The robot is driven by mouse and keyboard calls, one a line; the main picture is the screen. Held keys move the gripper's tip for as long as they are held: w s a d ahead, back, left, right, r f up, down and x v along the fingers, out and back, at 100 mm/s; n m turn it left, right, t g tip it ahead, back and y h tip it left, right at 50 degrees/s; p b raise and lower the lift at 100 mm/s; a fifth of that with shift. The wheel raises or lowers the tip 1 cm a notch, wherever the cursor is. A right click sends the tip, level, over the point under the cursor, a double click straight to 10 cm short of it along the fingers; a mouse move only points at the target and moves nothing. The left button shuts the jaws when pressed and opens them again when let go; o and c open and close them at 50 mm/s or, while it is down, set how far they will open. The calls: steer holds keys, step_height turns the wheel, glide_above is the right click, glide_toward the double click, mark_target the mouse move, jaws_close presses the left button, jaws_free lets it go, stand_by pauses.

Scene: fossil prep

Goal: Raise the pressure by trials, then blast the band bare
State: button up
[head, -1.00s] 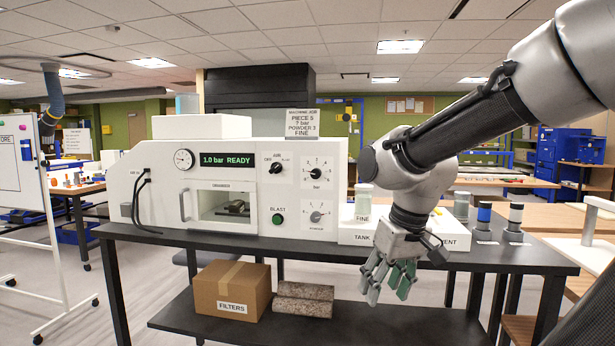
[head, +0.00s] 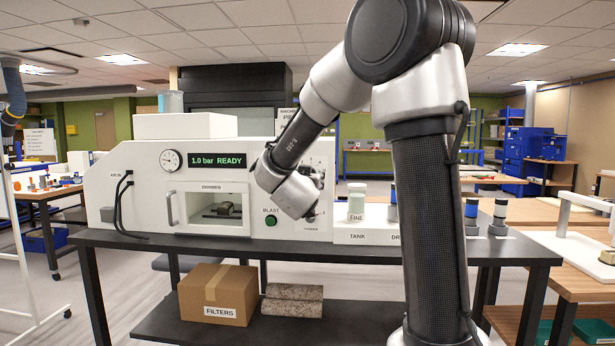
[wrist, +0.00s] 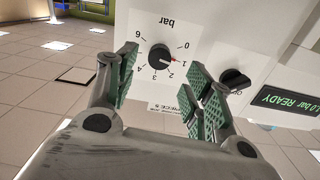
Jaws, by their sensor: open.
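The white blasting machine (head: 140,215) stands on the black bench, its display (head: 219,159) reading 1.0 bar READY. A dark piece (head: 228,209) lies in the chamber behind its window. The green BLAST button (head: 271,220) is right of the chamber. In the wrist view, upside down, the black bar knob (wrist: 161,57) has its red mark near 1 on a scale reaching 6. My gripper (wrist: 160,88) is open, its green-padded fingers on either side of the knob's dial, not visibly touching the knob. In the head view my arm hides the pressure dial.
A black air switch (wrist: 235,78) is close beside one finger in the wrist view. A FINE jar (head: 356,202) stands on the white TANK stand. Two capped jars (head: 498,212) stand at the bench's right. A FILTERS box (head: 218,294) is on the lower shelf.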

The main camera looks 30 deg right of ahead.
steer(key=x, duration=0.6)
steer(key=c, duration=1)
